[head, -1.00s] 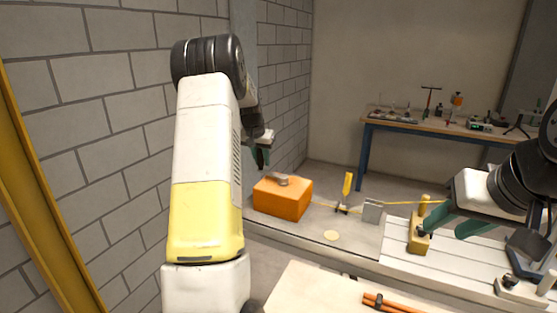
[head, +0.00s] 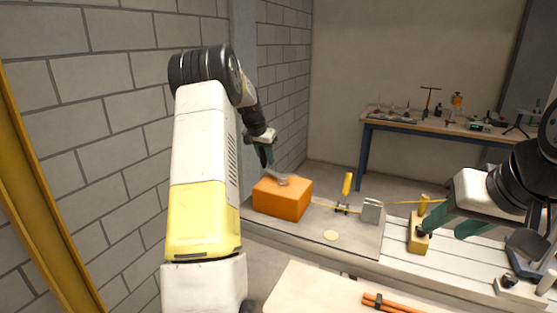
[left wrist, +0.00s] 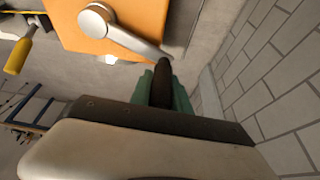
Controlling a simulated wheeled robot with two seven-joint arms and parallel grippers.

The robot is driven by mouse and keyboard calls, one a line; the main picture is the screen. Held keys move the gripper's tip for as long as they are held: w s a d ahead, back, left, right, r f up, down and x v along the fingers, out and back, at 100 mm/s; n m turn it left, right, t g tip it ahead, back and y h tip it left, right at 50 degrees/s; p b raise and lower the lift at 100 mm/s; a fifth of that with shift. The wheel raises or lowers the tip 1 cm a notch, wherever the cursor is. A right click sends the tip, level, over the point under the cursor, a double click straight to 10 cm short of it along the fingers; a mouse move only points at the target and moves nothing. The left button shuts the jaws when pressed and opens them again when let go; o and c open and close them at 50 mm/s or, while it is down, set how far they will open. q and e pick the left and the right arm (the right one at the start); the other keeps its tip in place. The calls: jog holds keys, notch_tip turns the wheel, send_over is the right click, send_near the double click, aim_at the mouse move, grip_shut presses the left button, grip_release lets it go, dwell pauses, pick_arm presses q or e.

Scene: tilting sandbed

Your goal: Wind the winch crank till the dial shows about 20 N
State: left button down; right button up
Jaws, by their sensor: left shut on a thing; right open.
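The orange winch box (head: 282,199) stands on the grey bed in the middle of the head view, with a grey crank (head: 279,179) on top. In the left wrist view the crank arm (left wrist: 125,37) runs from its round hub to a dark knob (left wrist: 162,84). My left gripper (head: 266,160) is shut on that knob; its green fingers (left wrist: 165,90) flank it. My right gripper (head: 437,222) is open, beside a yellow block (head: 418,238) at the right. No readable dial face shows; a small grey box (head: 371,210) stands by the line.
A yellow line (head: 400,203) runs from the winch box to the right. A yellow-handled lever (head: 347,186) stands near it. A pale table with orange rods (head: 393,303) is in front. A brick wall (head: 90,130) is close on the left. A workbench (head: 430,125) stands behind.

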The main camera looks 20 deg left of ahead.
pick_arm(q)
jog(key=shift+w+d+m+h, duration=0.3)
jog(key=shift+w+d+m, duration=0.4)
jog(key=shift+w+m, duration=0.1)
jog(key=shift+w+d, duration=0.15)
jog(key=shift+d, duration=0.1)
jog(key=c, duration=1.2)
grip_release()
jog(key=shift+d, duration=0.1)
jog(key=shift+c, duration=0.2)
jog(key=v, duration=0.7)
jog(key=shift+r, duration=0.4)
